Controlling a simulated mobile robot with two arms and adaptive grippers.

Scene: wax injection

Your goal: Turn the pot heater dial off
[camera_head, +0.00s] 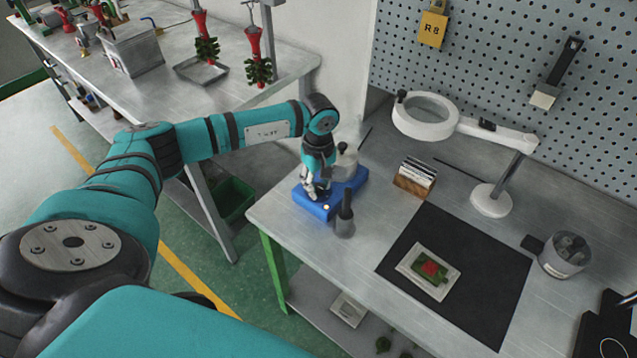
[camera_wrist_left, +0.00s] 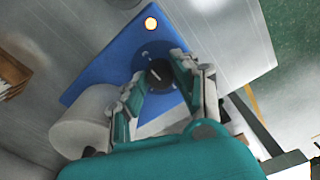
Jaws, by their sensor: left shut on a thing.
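The pot heater (camera_head: 313,205) is a blue box at the left end of the near table. My left gripper (camera_head: 316,192) points down over the heater and hides the dial in the head view. In the left wrist view, the round black dial (camera_wrist_left: 158,74) lies between the fingertips of my left gripper (camera_wrist_left: 160,72), which is shut on it. The heater's light (camera_wrist_left: 151,23) also shows lit there. My right gripper is not in view.
A card holder (camera_head: 413,180), a magnifier lamp (camera_head: 490,200) and a black mat (camera_head: 480,300) with a small tray are further right. A pegboard (camera_head: 480,70) rises behind.

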